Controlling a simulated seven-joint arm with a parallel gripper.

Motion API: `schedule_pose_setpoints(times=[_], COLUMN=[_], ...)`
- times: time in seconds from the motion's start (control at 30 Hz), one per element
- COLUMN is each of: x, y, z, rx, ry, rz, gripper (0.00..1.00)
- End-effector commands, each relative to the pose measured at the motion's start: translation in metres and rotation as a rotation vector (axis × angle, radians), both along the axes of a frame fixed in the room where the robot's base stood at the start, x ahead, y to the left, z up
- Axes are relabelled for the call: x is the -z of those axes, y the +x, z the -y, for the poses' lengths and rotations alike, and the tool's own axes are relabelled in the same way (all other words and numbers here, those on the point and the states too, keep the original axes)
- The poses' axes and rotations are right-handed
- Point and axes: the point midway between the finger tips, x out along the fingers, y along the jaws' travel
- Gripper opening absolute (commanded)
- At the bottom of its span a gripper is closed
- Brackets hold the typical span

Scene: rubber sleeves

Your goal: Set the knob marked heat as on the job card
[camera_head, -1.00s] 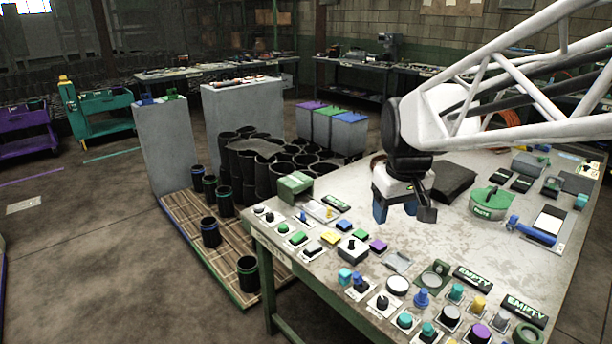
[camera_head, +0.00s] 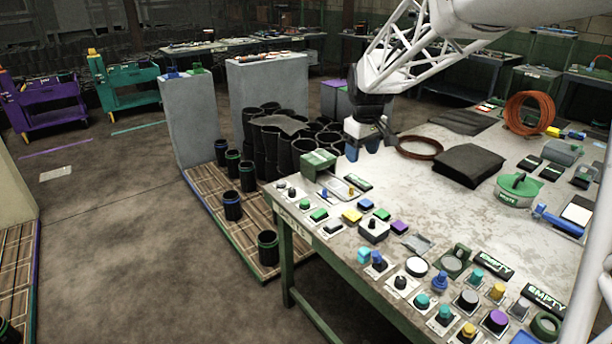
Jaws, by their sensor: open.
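Several knobs and buttons stand in rows along the near side of the table (camera_head: 450,190). Black knobs on pale plates include one at the front middle (camera_head: 400,283) and one at the left corner (camera_head: 292,193). Their markings are too small to read, so I cannot tell which is heat. A white card or sheet (camera_head: 577,213) lies at the right; I cannot tell whether it is the job card. My gripper (camera_head: 362,150) has blue fingertips and is open and empty. It appears near the table's far-left edge, behind the knobs and apart from them.
A green box (camera_head: 319,164) stands near my gripper. A dark folded cloth (camera_head: 469,164), an orange coil (camera_head: 528,112) and a green round case (camera_head: 518,190) lie farther back. Black sleeves (camera_head: 290,140) crowd the pallet at left. The table's middle is mostly clear.

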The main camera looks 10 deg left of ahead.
Motion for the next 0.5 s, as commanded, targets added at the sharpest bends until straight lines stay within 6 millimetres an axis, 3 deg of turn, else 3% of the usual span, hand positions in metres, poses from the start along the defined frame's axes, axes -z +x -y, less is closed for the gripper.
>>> schedule_pose_setpoints(times=[0.5], x=[0.06], y=[0.1], z=[-0.074], rx=[-0.209], ry=[-0.02], rz=[-0.034], gripper=[0.62])
